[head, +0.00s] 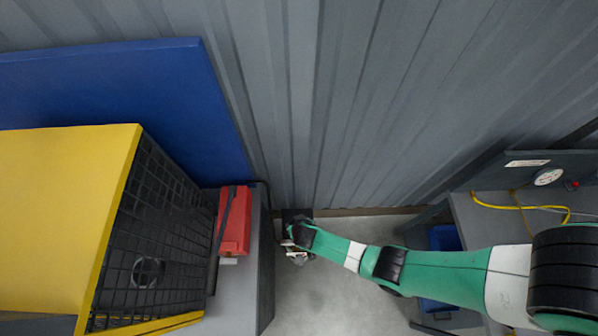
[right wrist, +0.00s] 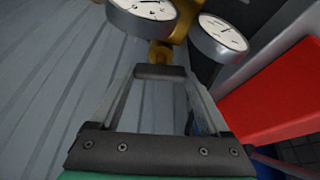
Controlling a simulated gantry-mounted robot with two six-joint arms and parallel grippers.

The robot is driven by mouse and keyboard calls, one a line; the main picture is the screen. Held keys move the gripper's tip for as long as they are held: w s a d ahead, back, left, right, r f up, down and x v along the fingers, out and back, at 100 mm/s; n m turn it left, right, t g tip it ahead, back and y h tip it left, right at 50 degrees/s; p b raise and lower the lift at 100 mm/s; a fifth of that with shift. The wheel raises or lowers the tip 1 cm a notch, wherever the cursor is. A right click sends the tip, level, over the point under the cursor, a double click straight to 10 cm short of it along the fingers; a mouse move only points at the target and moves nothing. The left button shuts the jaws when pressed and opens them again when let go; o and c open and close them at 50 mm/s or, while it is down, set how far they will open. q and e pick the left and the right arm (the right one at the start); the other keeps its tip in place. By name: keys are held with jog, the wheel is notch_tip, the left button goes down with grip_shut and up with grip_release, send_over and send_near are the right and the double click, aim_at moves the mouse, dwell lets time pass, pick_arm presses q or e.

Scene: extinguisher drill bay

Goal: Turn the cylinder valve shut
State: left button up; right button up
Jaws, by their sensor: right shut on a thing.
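The brass cylinder valve (right wrist: 161,54) shows at the top of the right wrist view, with two round white-faced gauges (right wrist: 150,9) (right wrist: 224,34) beside it. A dark bar-like handle (right wrist: 160,72) sits just below the brass, between my fingertips. My right gripper (right wrist: 160,76) is shut on this handle; the exact contact is hard to see. In the head view my right gripper (head: 297,250) is low near the wall, beside the grey bench, and my arm hides most of the valve. My left gripper is not in view.
A red box (head: 235,220) sits on the grey bench (head: 238,290) close left of my gripper. A black mesh cage with a yellow top (head: 60,210) stands further left. A workbench with a yellow hose (head: 520,208) and blue bins (head: 445,238) is at right. Corrugated wall lies behind.

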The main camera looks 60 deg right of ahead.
jog(key=shift+m+g+h, duration=0.3)
jog(key=shift+m+g, duration=0.1)
jog(key=shift+m, duration=0.9)
jog(key=o, duration=1.2)
jog(key=shift+p, duration=0.3)
